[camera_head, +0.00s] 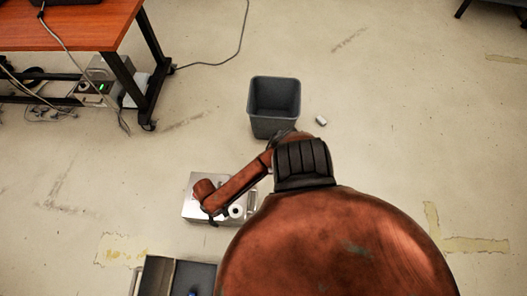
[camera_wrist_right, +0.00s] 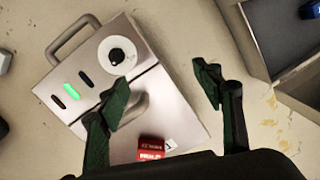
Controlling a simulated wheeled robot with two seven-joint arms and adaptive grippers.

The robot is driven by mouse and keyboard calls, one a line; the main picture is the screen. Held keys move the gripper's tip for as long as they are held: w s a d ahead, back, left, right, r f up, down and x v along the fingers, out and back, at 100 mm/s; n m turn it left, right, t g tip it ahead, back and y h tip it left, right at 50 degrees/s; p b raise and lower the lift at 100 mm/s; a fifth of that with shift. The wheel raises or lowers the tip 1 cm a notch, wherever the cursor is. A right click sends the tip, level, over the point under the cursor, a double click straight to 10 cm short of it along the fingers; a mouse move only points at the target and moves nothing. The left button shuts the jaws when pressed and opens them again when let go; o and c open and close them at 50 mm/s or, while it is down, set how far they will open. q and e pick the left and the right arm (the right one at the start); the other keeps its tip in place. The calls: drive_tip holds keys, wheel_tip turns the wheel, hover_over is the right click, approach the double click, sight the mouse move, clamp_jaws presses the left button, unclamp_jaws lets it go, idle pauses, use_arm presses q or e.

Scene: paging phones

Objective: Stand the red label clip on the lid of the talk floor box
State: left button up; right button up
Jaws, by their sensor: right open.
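The talk floor box (camera_head: 189,209) is a silver case on the floor. In the right wrist view the box (camera_wrist_right: 185,118) shows a round white dial, slots with one lit green, a side handle and a grey handle on its lid. The red label clip (camera_wrist_right: 151,146), with white lettering, appears on the lid near the lower edge; my gripper body partly covers it, and I cannot tell how it rests. My right gripper (camera_wrist_right: 166,88) is open above the lid, fingers apart, with nothing gripped. In the head view it (camera_head: 212,221) is mostly hidden by my arm. My left gripper is not in view.
A grey bin (camera_head: 274,121) stands beyond the box, with a small pale object (camera_head: 321,120) beside it. A dark open case (camera_head: 160,277) lies nearer; the wrist view shows a blue item (camera_wrist_right: 309,10) in it. An orange-topped table (camera_head: 70,30) and cables are at upper left.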

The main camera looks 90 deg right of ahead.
drive_tip(key=s+a+r+n+y, duration=0.1)
drive_tip(key=s+a+r+n, duration=0.15)
drive_tip(key=s+a, duration=0.45)
drive_tip(key=s+d+r+n+h, duration=0.1)
drive_tip(key=s+d+r+n, duration=0.2)
drive_tip(key=s+r, duration=0.8)
drive_tip(key=s+d, duration=0.1)
drive_tip(key=s, duration=0.3)
drive_tip(key=shift+d+r+t+h, duration=0.2)
drive_tip(key=shift+t+h, duration=0.1)
drive_tip(key=shift+h, duration=0.1)
drive_tip(key=shift+c, duration=0.3)
